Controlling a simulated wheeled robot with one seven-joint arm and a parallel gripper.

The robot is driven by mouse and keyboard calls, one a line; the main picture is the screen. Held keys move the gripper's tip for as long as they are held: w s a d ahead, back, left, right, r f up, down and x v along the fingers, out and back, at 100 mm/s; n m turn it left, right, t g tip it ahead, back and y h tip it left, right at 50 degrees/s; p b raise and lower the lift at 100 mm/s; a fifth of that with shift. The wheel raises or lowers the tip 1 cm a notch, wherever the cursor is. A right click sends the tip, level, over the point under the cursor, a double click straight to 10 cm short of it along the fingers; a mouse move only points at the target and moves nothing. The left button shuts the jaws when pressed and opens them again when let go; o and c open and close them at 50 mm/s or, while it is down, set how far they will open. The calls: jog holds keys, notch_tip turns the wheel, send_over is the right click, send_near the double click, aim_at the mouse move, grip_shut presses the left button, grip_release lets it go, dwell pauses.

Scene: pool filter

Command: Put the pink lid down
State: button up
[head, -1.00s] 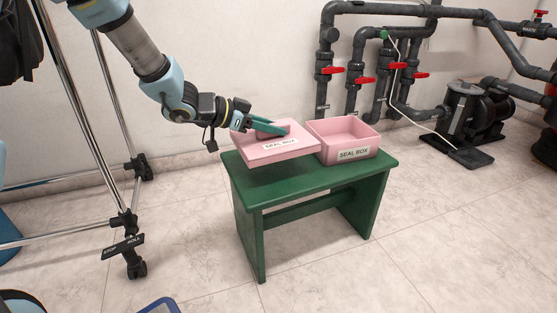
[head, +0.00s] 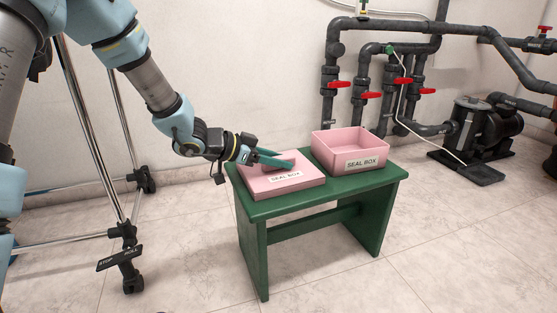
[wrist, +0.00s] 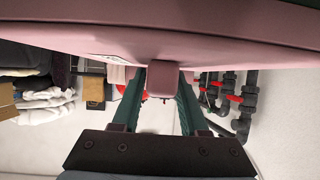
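The pink lid (head: 300,182), labelled SEAL BOX, lies level at the left end of the green bench (head: 350,190) and appears to rest on its top. The open pink box (head: 362,163), also labelled SEAL BOX, stands on the bench just right of the lid. My gripper (head: 278,158) reaches in from the left over the lid. In the wrist view, its green fingers (wrist: 162,88) sit on both sides of the lid's pink handle (wrist: 163,80) and appear closed on it. The lid's underside is hidden.
A chrome rack (head: 112,170) on casters stands to the left. Dark pipes with red valves (head: 370,95) run along the wall behind, and a black pump (head: 480,130) sits at the right. A strip of bare bench top shows in front of the box.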

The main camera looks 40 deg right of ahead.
jog(key=shift+o, duration=1.2)
